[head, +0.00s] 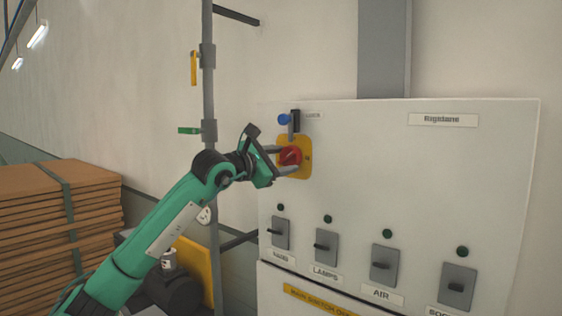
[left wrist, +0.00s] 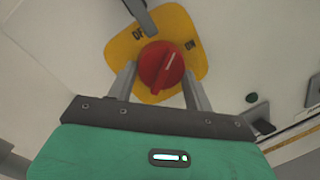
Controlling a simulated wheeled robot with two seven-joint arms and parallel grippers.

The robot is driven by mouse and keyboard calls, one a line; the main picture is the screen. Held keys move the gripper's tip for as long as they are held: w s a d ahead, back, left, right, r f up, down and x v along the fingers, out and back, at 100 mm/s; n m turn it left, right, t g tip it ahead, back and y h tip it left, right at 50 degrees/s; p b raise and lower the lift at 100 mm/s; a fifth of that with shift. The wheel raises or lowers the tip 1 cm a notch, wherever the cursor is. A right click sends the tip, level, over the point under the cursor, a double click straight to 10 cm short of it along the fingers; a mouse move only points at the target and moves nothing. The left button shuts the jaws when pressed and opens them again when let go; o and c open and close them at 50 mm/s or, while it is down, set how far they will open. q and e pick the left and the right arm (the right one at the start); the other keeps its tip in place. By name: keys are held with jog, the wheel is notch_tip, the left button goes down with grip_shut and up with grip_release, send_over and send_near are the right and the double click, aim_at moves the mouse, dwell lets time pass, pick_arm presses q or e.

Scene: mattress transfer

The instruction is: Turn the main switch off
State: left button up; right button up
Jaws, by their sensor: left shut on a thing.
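The main switch is a red rotary knob (head: 291,155) on a yellow plate (head: 305,169), at the upper left of the pale panel. In the left wrist view the red knob (left wrist: 161,66) shows a white line slanting up and right, between the OFF and ON marks and nearer to ON. My left gripper (head: 287,160) reaches in from the left with one finger above and one below the knob. In the left wrist view its fingers stand on either side of the knob, and it is shut on it. My right gripper is not in view.
A blue round piece (head: 284,119) and a dark lever sit just above the yellow plate. Several smaller switches, including one labelled AIR (head: 384,263), line the panel below. A vertical grey pole (head: 208,90) stands left of the panel. Stacked brown boards (head: 35,215) are at far left.

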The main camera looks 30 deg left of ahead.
pick_arm(q)
jog(key=shift+d+f+n+b, duration=0.1)
jog(key=shift+f+n+b, duration=0.15)
jog(key=shift+b, duration=0.3)
jog(key=n+b, duration=0.6)
jog(key=shift+d+f+t+b, duration=0.15)
jog(key=shift+t+b, duration=0.25)
jog(key=n+b, duration=0.2)
jog(key=n, duration=0.1)
jog(key=shift+t, duration=0.3)
jog(key=shift+d+n+y+b, duration=0.1)
jog(key=shift+n+y+b, duration=0.3)
jog(key=shift+n+b, duration=0.35)
jog(key=shift+r+n, duration=0.2)
jog(key=shift+n, duration=0.1)
jog(key=o, duration=1)
